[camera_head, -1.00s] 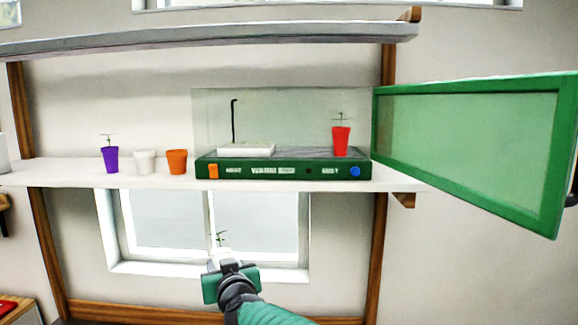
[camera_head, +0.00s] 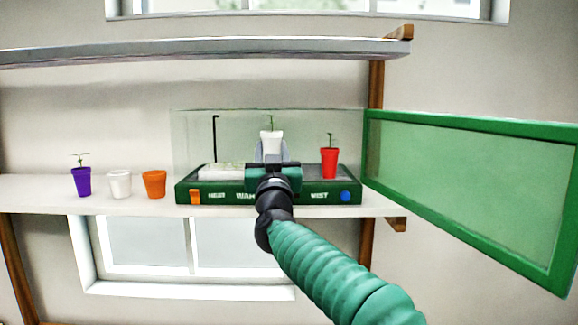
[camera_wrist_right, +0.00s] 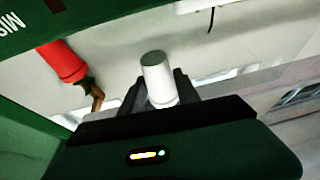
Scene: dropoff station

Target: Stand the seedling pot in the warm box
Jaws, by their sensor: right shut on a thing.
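My right gripper (camera_head: 271,158) is shut on a white seedling pot (camera_head: 271,141), which is upright with a thin green sprout on top. The pot (camera_wrist_right: 156,72) also shows between the fingers in the right wrist view. The warm box (camera_head: 222,197) has clear walls, a green base and a green-framed door (camera_head: 470,190) swung open to the right. The held pot appears in front of or within the box's open front, above its floor; I cannot tell how deep. My gripper and wrist hide the middle of the base. My left gripper is out of view.
Inside the box, a white tray (camera_head: 222,171) stands at left with a black post (camera_head: 215,138), and a red pot with a seedling (camera_head: 329,164) at right. On the shelf (camera_head: 60,203) left of the box stand purple (camera_head: 83,182), white (camera_head: 119,184) and orange (camera_head: 153,184) pots.

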